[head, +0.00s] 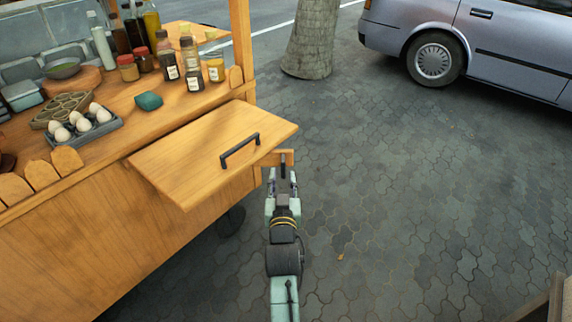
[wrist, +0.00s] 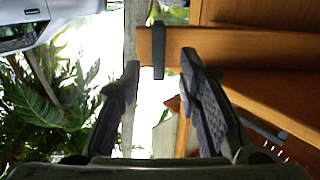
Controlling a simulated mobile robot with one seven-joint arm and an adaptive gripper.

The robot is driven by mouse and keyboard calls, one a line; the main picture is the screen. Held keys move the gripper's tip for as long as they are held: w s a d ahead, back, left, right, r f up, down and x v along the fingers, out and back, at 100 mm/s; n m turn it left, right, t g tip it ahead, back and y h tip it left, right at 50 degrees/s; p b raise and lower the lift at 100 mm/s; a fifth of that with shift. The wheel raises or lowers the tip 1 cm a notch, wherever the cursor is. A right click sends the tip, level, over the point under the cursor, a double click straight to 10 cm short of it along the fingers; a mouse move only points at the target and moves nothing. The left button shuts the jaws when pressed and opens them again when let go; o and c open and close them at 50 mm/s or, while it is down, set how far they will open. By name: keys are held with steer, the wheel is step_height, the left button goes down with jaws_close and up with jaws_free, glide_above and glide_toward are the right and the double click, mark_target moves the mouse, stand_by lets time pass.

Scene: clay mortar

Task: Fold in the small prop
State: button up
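The small prop (head: 279,156) is a short wooden piece standing out from under the right side of the raised wooden flap. In the wrist view the prop (wrist: 185,36) is an orange-brown bar with a dark upright pull (wrist: 158,50) near its end. My gripper (head: 283,181) is just below the prop in the head view. In the wrist view my gripper (wrist: 161,68) has its two fingers spread, with the dark pull in line with the gap between the tips. No contact shows. The prop's inner end is hidden under the flap (head: 205,165).
The flap has a black handle (head: 240,151) on top. The cart counter (head: 190,103) holds bottles, jars and an egg tray (head: 82,128). A tree trunk (head: 312,40) and a parked car (head: 490,45) stand behind. The paving (head: 420,200) on the right is clear.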

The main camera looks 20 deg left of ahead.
mark_target(283, 169)
steer(key=p+x, duration=0.1)
steer(key=x, duration=0.4)
steer(key=shift+d, duration=0.1)
jaws_close()
stand_by(0.8)
